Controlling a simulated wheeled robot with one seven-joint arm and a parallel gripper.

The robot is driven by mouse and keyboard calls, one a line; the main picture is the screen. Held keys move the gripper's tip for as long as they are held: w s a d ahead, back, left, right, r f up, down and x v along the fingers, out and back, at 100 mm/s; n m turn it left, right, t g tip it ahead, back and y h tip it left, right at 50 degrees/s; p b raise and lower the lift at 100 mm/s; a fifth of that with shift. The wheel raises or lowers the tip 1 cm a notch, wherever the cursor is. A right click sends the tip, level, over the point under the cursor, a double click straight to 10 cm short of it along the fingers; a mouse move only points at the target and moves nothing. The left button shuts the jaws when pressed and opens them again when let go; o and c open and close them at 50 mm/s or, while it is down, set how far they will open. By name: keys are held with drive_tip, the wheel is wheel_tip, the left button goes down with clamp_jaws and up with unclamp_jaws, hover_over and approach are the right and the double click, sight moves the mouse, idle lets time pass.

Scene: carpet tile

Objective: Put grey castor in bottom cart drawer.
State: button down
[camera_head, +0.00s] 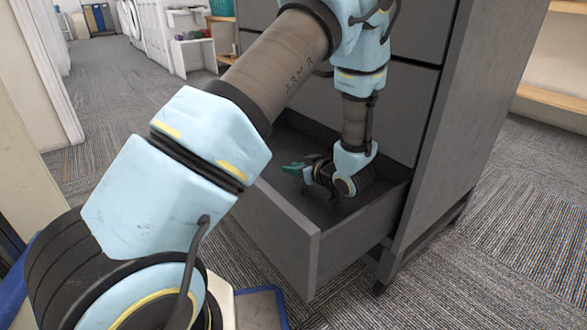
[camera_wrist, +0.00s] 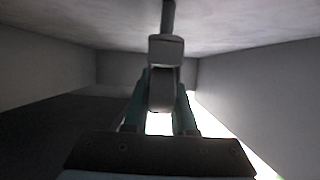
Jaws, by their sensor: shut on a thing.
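The grey castor (camera_wrist: 166,50) is held between the teal fingers of my gripper (camera_wrist: 162,108) in the wrist view. Its thin stem points away from the fingers, and its wheel sits between them. The bottom cart drawer (camera_head: 355,237) is pulled out of the grey cart (camera_head: 438,150). In the head view my gripper (camera_head: 294,168) is low inside the open drawer, lying nearly sideways with its fingers pointing left. I cannot make out the castor clearly in the head view. Whether it touches the drawer floor cannot be told.
Drawer walls (camera_wrist: 255,90) stand close on both sides in the wrist view. The upper cart drawers (camera_head: 415,75) are shut above. Carpet (camera_head: 500,235) is clear to the cart's right. A white shelf (camera_head: 192,52) and a teal basket (camera_head: 221,7) stand behind at left.

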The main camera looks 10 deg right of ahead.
drive_tip(key=c, duration=0.7)
unclamp_jaws()
drive_tip(key=shift+r, duration=0.1)
drive_tip(key=p+v, duration=0.4)
drive_tip(key=v, duration=0.3)
drive_tip(key=w+a+r+m+g+h+p, duration=0.2)
drive_tip(key=a+r+g+h, duration=0.15)
drive_tip(key=r, duration=0.25)
drive_tip(key=w+a+r+m+g+h+p, duration=0.1)
drive_tip(key=w+a+r+g+h+p, duration=0.2)
drive_tip(key=r, duration=0.4)
drive_tip(key=s+a+r+m+g+p, duration=0.2)
drive_tip(key=s+a+r, duration=0.2)
drive_tip(key=s+a, duration=0.45)
drive_tip(key=s+a+r+m+g+p, duration=0.15)
drive_tip(key=s+a+r, duration=0.25)
drive_tip(key=s+a, duration=0.45)
drive_tip(key=shift+g+y, duration=0.3)
drive_tip(key=shift+y, duration=0.05)
drive_tip(key=r+p, duration=1.2)
drive_tip(key=w+r+p, duration=0.1)
drive_tip(key=r+p, duration=1.1)
drive_tip(key=w+a+r+p, duration=0.1)
drive_tip(key=r+p, duration=1.1)
drive_tip(key=p, duration=0.1)
drive_tip(key=shift+r, duration=0.4)
